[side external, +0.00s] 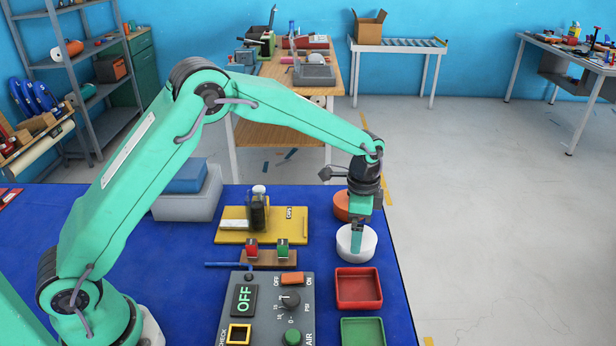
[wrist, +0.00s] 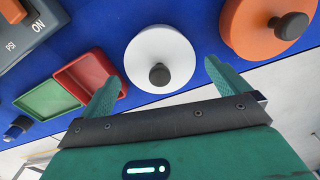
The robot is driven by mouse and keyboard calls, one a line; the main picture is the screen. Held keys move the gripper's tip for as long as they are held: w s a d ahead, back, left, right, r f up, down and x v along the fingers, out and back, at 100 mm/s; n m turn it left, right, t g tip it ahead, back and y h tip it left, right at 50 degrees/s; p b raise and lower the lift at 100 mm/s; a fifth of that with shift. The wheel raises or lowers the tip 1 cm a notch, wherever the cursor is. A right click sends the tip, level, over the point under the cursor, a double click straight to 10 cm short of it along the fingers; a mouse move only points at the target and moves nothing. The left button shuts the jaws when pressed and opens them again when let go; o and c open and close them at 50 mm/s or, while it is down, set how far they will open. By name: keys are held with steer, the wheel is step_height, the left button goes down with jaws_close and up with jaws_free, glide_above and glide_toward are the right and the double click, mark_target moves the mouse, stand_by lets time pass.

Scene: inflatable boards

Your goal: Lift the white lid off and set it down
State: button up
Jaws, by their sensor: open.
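My gripper (wrist: 163,74) is open, with one finger to each side of the knob in the wrist view. In the side view my gripper (side external: 357,235) points down over the lid and partly hides it. I cannot tell the exact height of the fingertips above the lid.
An orange lid (wrist: 258,25) with a dark knob sits beside the white one. A red tray (side external: 358,303) and a green tray (side external: 362,333) lie nearer the camera. A control panel (side external: 265,315) reads OFF.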

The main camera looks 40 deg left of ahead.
steer(key=shift+f, duration=0.7)
steer(key=c, duration=0.8)
